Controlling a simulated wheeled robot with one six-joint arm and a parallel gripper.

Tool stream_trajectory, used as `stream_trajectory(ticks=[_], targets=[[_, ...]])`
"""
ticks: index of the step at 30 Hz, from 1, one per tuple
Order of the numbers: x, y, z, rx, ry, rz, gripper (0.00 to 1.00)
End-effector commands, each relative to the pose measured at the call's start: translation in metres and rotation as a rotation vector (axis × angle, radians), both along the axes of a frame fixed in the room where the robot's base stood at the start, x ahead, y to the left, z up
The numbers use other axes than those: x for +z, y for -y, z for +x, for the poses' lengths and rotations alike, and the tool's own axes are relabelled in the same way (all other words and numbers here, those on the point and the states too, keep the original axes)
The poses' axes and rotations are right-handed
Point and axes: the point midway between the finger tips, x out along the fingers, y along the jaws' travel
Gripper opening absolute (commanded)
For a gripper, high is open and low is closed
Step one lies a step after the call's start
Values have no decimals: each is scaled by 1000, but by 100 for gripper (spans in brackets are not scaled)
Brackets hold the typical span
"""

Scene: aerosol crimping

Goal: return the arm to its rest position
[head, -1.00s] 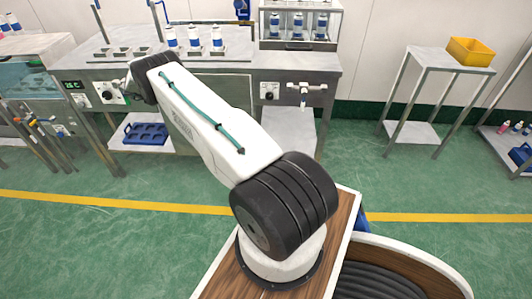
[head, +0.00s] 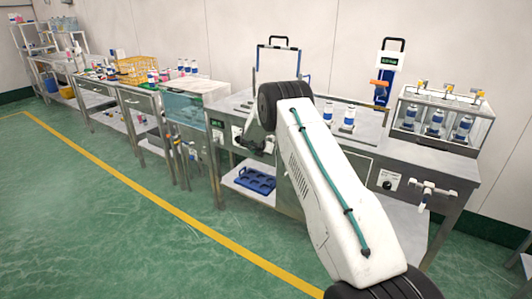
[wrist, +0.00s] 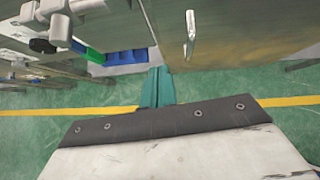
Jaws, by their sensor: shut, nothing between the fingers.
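My arm (head: 325,180) shows in the head view as a white link with a teal cable. It reaches from the lower right up to a black joint in front of the steel bench (head: 455,166). My gripper is hidden in the head view. In the wrist view two teal fingers of my gripper (wrist: 157,82) lie together, shut and empty, beyond a dark bolted plate. They point at the floor and the yellow line, with nothing touching them that I can see.
White-and-blue cans (head: 349,118) stand on the bench top. A clear case (head: 440,118) with several cans is at the right. A blue tray (head: 255,180) lies on the lower shelf. Green floor (head: 120,225) is open at the left front.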

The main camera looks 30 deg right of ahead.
Motion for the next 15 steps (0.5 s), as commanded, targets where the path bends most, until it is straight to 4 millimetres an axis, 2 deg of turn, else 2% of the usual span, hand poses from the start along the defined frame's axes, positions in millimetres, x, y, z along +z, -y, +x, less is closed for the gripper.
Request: stream_trajectory(ticks=[3,11,15], targets=[[8,-6,-4,-1,0,1,0],[10,-8,-6,-1,-3,0,0],[10,-11,-1,76,-34,-15,0]])
